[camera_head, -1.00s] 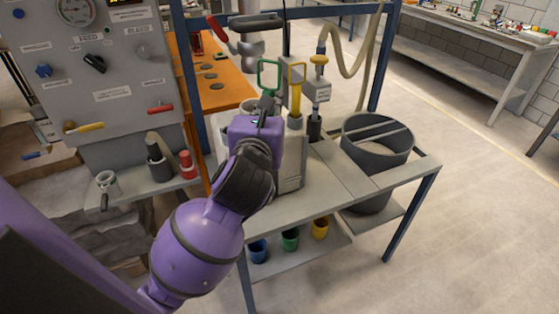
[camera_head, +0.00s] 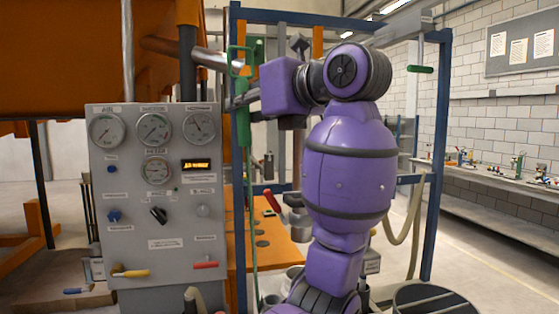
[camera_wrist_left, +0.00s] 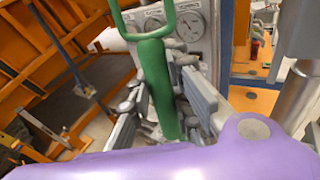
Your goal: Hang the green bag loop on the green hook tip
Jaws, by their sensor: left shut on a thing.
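The green bag (camera_head: 243,122) is a slim green body held upright beside the blue frame post in the head view. Its green loop (camera_head: 231,54) rises at the top, close to the end of a metal pipe. My left gripper (camera_head: 240,98) is shut on the bag below the loop. In the left wrist view the bag (camera_wrist_left: 158,80) lies between the fingers of my left gripper (camera_wrist_left: 165,92), with the open loop (camera_wrist_left: 171,22) beyond them. I cannot make out the green hook tip clearly; the crowded area around the loop hides it. My right gripper is not in view.
A grey gauge panel (camera_head: 155,205) stands at the left. A blue frame (camera_head: 442,130) surrounds my arm, and a metal pipe (camera_head: 212,59) runs close to the loop. An orange table (camera_head: 272,245) and a grey bin (camera_head: 425,299) are lower down.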

